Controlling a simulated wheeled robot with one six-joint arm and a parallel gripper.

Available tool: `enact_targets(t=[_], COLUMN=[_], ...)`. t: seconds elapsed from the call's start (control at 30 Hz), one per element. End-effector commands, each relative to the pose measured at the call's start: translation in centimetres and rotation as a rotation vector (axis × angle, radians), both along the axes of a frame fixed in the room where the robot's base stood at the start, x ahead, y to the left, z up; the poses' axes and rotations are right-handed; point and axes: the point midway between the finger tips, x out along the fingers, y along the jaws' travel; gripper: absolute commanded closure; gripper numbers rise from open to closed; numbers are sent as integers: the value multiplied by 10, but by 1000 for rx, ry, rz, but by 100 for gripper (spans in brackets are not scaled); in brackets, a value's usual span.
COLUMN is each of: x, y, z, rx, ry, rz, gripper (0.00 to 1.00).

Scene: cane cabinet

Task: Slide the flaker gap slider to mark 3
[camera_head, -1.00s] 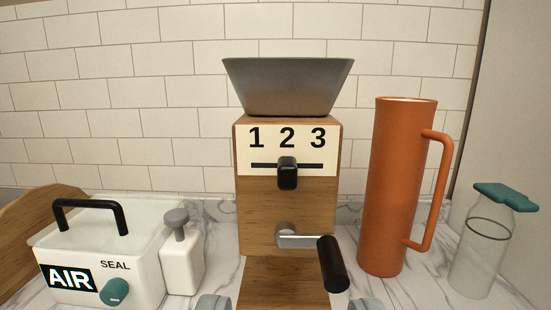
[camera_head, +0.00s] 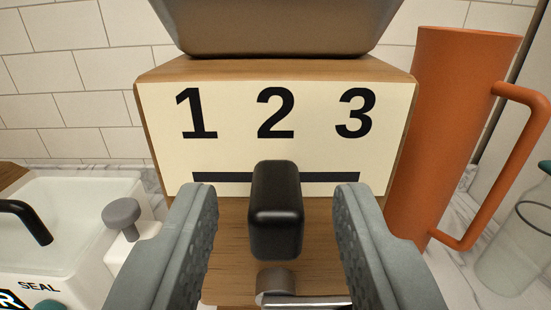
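The flaker (camera_head: 170,120) is a wooden box with a cream panel bearing the marks 1, 2 and 3 (camera_head: 355,114). A dark horizontal slot (camera_head: 225,177) runs below the numbers. The black gap slider knob (camera_head: 275,210) sits in the slot under mark 2. My gripper (camera_head: 277,210) is open, with one grey finger left of the knob and one right of it. Gaps show between the knob and both fingers, so neither appears to touch it. The fingers hide the lower corners of the flaker.
An orange jug (camera_head: 445,130) with a handle stands close on the right, and a glass bottle (camera_head: 515,245) is beyond it. A white container (camera_head: 85,215) with a black handle and a small white dispenser (camera_head: 128,240) are on the left. A metal crank (camera_head: 277,285) lies below the knob.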

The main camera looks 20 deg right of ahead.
Motion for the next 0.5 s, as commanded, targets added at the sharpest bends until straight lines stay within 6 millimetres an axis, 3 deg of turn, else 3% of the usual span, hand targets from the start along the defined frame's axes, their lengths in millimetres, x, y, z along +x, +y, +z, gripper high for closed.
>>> enact_targets(t=[0.47, 0.5], x=[10, 10], y=[-3, -3], z=[0, 0], rx=[0, 0], ry=[0, 0], rz=[0, 0], gripper=[62, 68])
